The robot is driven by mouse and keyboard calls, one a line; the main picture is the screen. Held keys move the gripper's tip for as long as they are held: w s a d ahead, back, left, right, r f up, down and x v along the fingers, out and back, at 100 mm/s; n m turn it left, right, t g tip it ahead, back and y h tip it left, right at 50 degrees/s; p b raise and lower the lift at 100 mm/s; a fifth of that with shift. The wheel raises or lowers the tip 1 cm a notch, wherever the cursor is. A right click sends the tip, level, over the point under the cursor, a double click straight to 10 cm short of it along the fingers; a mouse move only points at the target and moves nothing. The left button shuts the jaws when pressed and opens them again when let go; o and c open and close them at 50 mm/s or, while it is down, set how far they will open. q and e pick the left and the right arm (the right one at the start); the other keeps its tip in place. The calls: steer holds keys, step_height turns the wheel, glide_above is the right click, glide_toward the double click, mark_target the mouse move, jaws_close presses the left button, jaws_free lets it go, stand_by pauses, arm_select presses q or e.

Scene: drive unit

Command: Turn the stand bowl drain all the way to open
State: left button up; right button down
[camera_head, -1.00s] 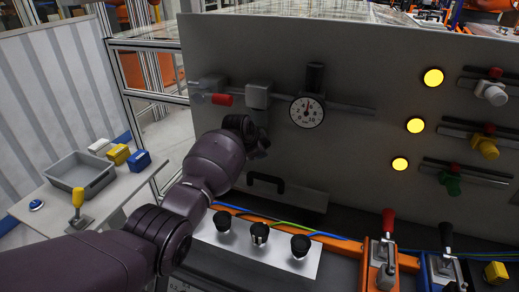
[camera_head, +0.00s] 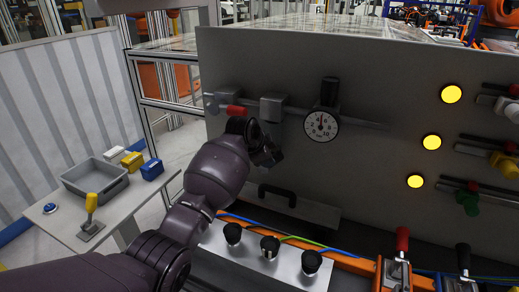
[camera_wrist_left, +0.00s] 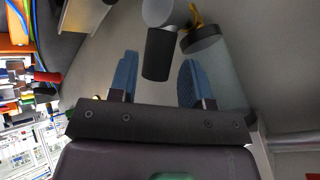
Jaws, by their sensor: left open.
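In the head view my left gripper (camera_head: 270,155) is close to the panel, just below a grey pipe unit (camera_head: 272,107). The wrist and gripper hide what hangs under that unit. In the left wrist view the gripper (camera_wrist_left: 157,62) is open, its two blue fingers on either side of a dark cylinder (camera_wrist_left: 159,54) under a pale round end. I cannot tell whether they touch it. Beside it is a grey cylinder with a dark rim (camera_wrist_left: 203,40) and a small yellow piece (camera_wrist_left: 197,18). I cannot tell for sure which part is the bowl drain. My right gripper is not in view.
A red-handled valve (camera_head: 236,110) is left of the unit, and a round gauge (camera_head: 321,126) is right of it. A black handle (camera_head: 277,194) and several black knobs (camera_head: 270,245) are below. A side table with a grey tray (camera_head: 96,182) stands left.

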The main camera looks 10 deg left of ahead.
arm_select(q)
steer(key=shift+v, duration=2.75)
